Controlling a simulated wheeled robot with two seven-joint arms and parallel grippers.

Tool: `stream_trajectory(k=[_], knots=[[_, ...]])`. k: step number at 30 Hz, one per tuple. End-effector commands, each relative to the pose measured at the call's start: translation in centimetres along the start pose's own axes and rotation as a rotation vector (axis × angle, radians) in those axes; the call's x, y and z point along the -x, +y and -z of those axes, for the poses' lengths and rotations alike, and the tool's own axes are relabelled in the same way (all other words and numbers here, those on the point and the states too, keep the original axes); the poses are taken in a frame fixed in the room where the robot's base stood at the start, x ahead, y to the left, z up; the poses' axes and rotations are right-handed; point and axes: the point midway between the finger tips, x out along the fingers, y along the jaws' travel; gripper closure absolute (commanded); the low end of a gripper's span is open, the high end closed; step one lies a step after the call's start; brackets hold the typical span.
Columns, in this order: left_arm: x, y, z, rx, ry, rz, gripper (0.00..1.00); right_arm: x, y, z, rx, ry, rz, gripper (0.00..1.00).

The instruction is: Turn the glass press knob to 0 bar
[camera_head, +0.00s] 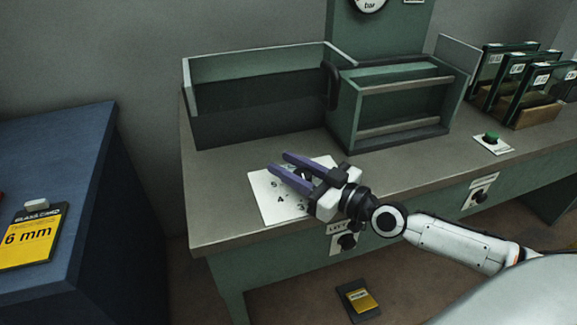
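A white dial plate (268,202) with printed numbers, 5, 4 and 3 among them, lies on the front left of the bench top. My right gripper (279,162) is over this plate, with two purple fingers pointing to the left. The fingers are apart. A dark knob-like part (303,173) shows between them, mostly hidden; whether they touch it I cannot tell. The knob's pointer and the 0 mark cannot be made out. A round gauge (368,4) marked "bar" is cut off at the top edge. My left gripper is out of view.
An open green-grey frame box (260,65) and a second frame (400,100) stand behind the plate. A green button (491,137) and a rack (530,110) are at right. Front knobs (347,241) (480,196) are below the bench edge. A blue cabinet (80,200) stands left.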

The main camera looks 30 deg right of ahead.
Motion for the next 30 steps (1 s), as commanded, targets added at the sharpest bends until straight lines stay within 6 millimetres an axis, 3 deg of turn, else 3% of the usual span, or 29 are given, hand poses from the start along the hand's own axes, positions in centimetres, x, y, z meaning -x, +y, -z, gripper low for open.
stream_trajectory(k=[1,3,16,30], knots=[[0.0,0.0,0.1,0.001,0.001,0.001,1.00,-0.1,0.0,0.2,-0.002,0.004,0.000,0.62],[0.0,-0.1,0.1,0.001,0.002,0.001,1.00,0.0,0.0,0.2,-0.002,0.004,0.000,0.50],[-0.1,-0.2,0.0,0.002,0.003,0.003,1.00,0.7,0.1,-0.1,0.000,0.000,-0.003,0.50],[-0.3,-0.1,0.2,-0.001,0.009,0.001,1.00,7.1,0.0,-0.1,0.000,-0.005,-0.001,0.50]])
